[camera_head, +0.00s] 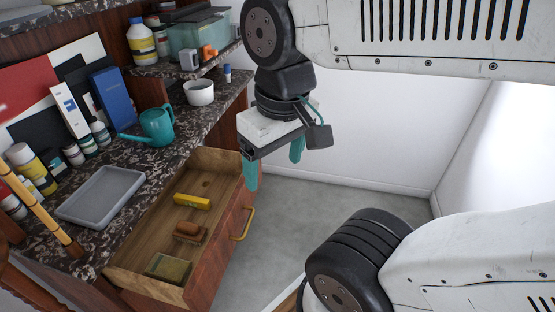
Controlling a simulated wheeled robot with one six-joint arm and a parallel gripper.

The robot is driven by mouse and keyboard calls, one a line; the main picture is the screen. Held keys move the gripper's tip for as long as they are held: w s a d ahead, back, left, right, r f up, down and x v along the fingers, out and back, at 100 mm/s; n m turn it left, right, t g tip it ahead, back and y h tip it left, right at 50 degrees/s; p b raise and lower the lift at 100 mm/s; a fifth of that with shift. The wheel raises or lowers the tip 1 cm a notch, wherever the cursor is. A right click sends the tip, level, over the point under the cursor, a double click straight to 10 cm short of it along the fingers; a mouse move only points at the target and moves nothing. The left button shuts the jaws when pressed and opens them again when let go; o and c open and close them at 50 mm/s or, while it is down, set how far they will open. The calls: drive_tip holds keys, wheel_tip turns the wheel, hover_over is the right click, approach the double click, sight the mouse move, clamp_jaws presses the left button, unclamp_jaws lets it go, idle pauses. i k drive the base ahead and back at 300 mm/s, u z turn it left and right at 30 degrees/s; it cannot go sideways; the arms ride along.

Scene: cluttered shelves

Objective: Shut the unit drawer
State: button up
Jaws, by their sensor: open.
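The wooden unit drawer (215,165) is pulled out below the dark speckled counter at the left of the head view. Its front carries a yellow bow handle (243,224) on the right side. Inside lie a yellow item (192,201), a brown brush-like item (190,232) and a green-topped block (168,268). My gripper (273,173) hangs above the far end of the drawer front, teal fingers pointing down and apart. The left finger overlaps the drawer's far front corner in the picture; whether it touches cannot be told. The gripper holds nothing.
The counter holds a grey tray (101,196), a teal watering can (154,126), a white pot (199,92) and several bottles. A bamboo-like pole (42,212) stands at the near left. Grey floor (345,197) is clear right of the drawer, up to the white wall.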

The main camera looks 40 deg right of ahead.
sight(214, 175)
drive_tip(key=z, duration=1.7)
drive_tip(key=k, duration=0.85)
drive_tip(key=u, duration=1)
drive_tip(key=i, duration=0.5)
drive_tip(key=u, duration=0.05)
